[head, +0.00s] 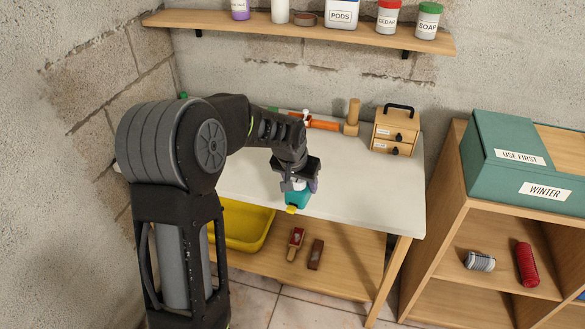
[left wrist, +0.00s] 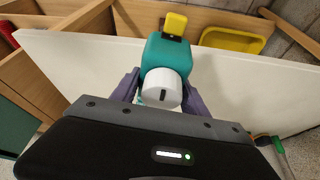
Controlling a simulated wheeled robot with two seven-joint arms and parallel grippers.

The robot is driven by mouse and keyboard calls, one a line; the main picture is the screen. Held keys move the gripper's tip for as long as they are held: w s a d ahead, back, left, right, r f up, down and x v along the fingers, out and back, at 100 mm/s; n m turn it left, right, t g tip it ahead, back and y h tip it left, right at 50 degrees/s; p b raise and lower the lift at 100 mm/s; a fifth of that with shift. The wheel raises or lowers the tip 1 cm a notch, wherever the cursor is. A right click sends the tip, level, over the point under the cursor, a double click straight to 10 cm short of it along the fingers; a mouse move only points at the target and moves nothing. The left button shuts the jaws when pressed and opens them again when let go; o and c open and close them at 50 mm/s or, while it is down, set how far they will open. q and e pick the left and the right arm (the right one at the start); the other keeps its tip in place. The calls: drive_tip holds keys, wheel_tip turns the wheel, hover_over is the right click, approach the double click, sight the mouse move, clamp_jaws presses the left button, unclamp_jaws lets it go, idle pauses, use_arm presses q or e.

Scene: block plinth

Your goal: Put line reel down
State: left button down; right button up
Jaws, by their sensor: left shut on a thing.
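The line reel (head: 297,200) has a teal body, a white round part and a yellow tab. My left gripper (head: 299,184) is shut on it and points down at the front edge of the white table (head: 240,183). In the left wrist view the reel (left wrist: 159,52) sits between the two purple fingers, its yellow tab pointing away towards the table edge. I cannot tell whether the reel touches the tabletop. My right gripper is not in view.
A small wooden drawer box (head: 395,130), a wooden peg stand (head: 352,118) and an orange-handled tool (head: 322,124) stand along the table's back. A yellow tub (head: 247,226) and two brushes are on the lower shelf. The tabletop's right front is clear.

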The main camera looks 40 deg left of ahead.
use_arm(q)
drive_tip(key=s+d+f+m, duration=0.1)
drive_tip(key=s+d+f, duration=0.2)
drive_tip(key=d+f, duration=0.3)
drive_tip(key=s+d+f+m+h, duration=0.1)
drive_tip(key=s+d+f, duration=0.2)
drive_tip(key=d+f, duration=0.4)
drive_tip(key=d, duration=0.5)
drive_tip(key=shift+s+d, duration=0.15)
drive_tip(key=shift+d, duration=0.05)
